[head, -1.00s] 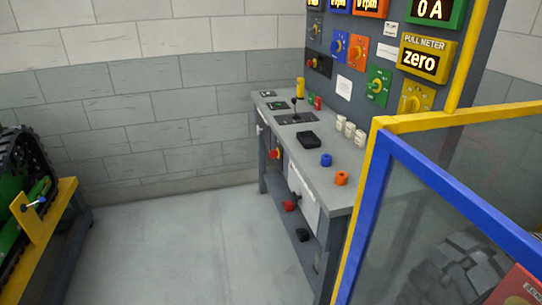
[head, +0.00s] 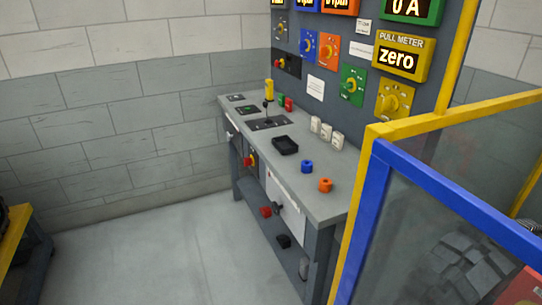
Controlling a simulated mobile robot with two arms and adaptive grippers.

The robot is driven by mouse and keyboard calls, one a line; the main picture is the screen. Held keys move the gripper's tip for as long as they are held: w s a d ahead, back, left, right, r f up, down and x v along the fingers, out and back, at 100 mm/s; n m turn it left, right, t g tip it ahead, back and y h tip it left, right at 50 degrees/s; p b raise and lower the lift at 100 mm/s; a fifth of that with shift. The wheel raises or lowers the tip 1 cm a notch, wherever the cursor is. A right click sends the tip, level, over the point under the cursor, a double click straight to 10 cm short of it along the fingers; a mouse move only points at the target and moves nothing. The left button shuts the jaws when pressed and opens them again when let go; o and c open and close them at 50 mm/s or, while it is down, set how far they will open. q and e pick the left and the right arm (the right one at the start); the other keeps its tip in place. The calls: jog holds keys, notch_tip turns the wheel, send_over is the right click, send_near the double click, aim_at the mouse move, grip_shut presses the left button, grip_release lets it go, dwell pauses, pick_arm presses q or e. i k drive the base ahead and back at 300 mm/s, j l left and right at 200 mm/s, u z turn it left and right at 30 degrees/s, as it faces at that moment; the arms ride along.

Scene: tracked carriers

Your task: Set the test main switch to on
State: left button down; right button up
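A control bench (head: 320,203) with an upright grey panel (head: 320,108) stands ahead. On the panel's left side is a black plate (head: 295,67) with a small red and yellow knob (head: 281,63). A red knob on yellow (head: 250,160) sits on the bench front, on a dark plate. I cannot read a label on either, so I cannot tell which is the test main switch or its setting. Blue (head: 308,46), orange (head: 327,50), green (head: 352,85) and yellow (head: 394,100) rotary knobs are also on the panel. Neither gripper is in view.
A yellow-handled lever (head: 269,92), black tray (head: 285,145), blue ring (head: 307,166) and orange ring (head: 325,185) are on the bench top. A blue and yellow framed guard (head: 366,190) blocks the right. The floor (head: 150,250) left of the bench is clear.

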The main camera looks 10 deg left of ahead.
aim_at(247, 161)
jog(key=i+j+z, duration=0.1)
jog(key=j, duration=0.4)
jog(key=i+j+z, duration=0.15)
jog(key=j, duration=0.35)
jog(key=i+j+z, duration=0.1)
jog(key=j, duration=0.45)
jog(key=i+j+z, duration=0.1)
jog(key=j, duration=0.4)
jog(key=i+j+z, duration=0.15)
jog(key=j, duration=0.4)
